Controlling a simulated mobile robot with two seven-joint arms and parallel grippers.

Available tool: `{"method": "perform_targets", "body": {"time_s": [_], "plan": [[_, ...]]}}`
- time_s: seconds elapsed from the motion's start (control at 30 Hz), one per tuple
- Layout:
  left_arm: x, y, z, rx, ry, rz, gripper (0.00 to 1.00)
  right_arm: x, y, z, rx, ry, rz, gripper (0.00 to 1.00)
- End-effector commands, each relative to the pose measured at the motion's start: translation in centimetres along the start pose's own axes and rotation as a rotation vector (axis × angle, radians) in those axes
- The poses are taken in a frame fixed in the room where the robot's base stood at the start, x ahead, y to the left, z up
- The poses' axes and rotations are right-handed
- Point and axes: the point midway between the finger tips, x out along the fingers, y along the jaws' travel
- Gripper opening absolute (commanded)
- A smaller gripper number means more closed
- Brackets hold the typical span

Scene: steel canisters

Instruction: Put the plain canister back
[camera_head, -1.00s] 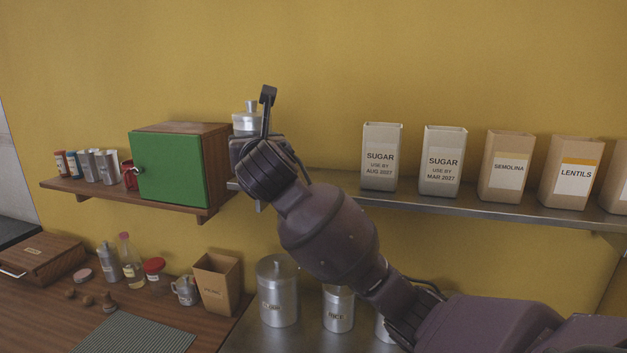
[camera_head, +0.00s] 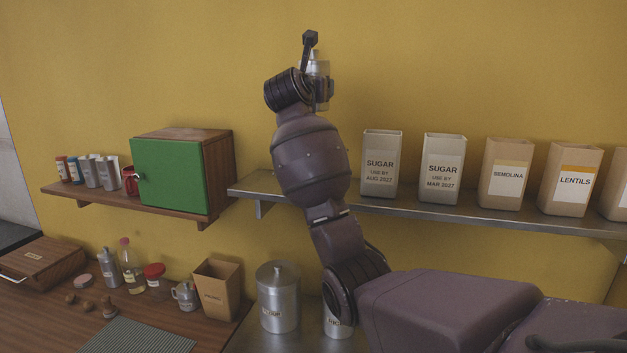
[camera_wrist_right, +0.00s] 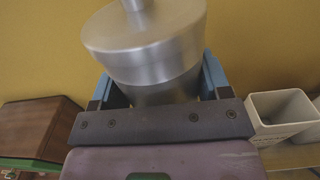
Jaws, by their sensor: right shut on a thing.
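The plain steel canister (camera_wrist_right: 150,60) with a knobbed lid is between the fingers of my right gripper (camera_wrist_right: 158,88), which is shut on it. In the head view the canister (camera_head: 319,68) shows only in part behind my right gripper (camera_head: 318,88), high above the steel shelf (camera_head: 258,183) and in front of the yellow wall. No label shows on the part of it in view. My left gripper is not in view.
The green-doored cabinet (camera_head: 168,175) stands on the wooden shelf to the left. Sugar boxes (camera_head: 381,165) and (camera_head: 442,165) stand on the steel shelf to the right, with semolina (camera_head: 505,175) and lentils (camera_head: 570,180) beyond. The shelf's left end is bare. Labelled canisters (camera_head: 278,300) stand below.

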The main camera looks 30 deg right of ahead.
Motion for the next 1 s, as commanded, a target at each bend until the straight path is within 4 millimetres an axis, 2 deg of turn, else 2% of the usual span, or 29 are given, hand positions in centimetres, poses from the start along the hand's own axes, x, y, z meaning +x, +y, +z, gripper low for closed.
{"method": "perform_targets", "body": {"time_s": [0.4,0.6,1.0], "plan": [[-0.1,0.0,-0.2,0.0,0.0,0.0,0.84,-0.1,0.0,-9.0,0.0,0.003,0.001,0.39],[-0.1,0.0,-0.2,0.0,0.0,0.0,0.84,-0.1,0.0,-12.9,-0.001,0.001,0.001,0.39],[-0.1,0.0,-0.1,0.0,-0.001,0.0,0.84,-0.1,0.0,-16.0,-0.001,0.001,0.001,0.39]]}}
